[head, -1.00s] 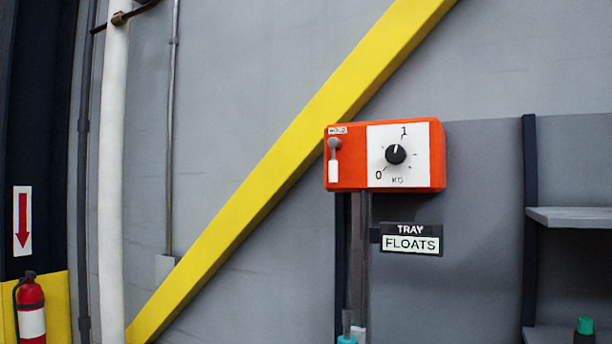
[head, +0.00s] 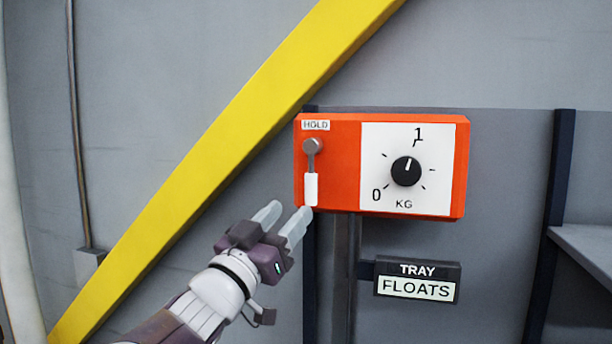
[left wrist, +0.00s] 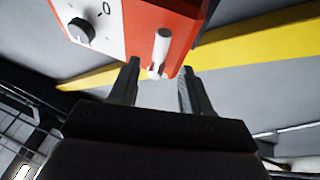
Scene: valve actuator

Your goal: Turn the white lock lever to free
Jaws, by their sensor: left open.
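The white lock lever (head: 311,188) hangs straight down from a grey pivot on the left part of an orange box (head: 333,180). A label above the pivot reads HOLD (head: 316,125). My left gripper (head: 282,216) is open, just below and left of the lever's lower end in the head view. In the left wrist view the white lever (left wrist: 162,48) shows beyond and between the two open fingers (left wrist: 157,85). Nothing is between the fingers that I can see held, and whether a finger touches the lever is not clear. My right gripper is not in view.
A black dial (head: 406,171) on a white plate points near 1 on the KG scale. A sign reading TRAY FLOATS (head: 417,281) sits below the box. A yellow diagonal beam (head: 230,130) crosses the wall at left. A grey shelf (head: 585,250) is at right.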

